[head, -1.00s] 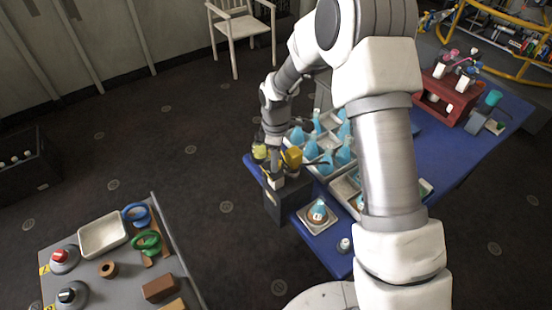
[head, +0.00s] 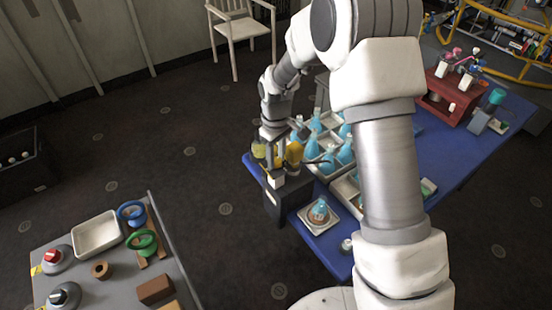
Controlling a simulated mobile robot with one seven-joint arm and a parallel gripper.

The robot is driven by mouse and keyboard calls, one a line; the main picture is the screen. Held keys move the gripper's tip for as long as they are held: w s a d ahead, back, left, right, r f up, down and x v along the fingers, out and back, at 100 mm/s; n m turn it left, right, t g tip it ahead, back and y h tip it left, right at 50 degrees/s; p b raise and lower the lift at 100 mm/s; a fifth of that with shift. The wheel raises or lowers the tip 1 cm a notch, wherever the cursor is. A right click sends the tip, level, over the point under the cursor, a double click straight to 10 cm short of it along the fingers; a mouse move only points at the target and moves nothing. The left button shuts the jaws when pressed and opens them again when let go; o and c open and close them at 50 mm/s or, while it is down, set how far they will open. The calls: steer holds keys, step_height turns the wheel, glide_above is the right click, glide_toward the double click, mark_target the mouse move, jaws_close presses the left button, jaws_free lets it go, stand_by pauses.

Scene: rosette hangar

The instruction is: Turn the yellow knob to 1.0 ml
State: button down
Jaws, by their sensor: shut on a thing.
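The yellow knob (head: 294,153) sits on top of a dark device (head: 286,203) at the near left corner of the blue table. My gripper (head: 275,150) reaches down over this device and is shut at the yellow knob. The fingertips are small and partly hidden, so their exact hold does not show. A yellowish part (head: 259,149) shows just left of the gripper. No scale or 1.0 ml mark is readable from this view.
White trays (head: 328,160) with several blue flasks stand close behind the device. A single flask (head: 319,210) stands on a small tray in front. A red rack (head: 452,98) is farther right on the blue table (head: 425,150). A grey table (head: 130,275) stands at lower left.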

mark_target(276, 160)
steer(key=shift+m, duration=0.7)
steer(key=c, duration=0.5)
jaws_free()
steer(key=shift+r, duration=0.1)
step_height(276, 160, up, 17)
steer(key=shift+d+r, duration=0.1)
steer(key=shift+r, duration=0.1)
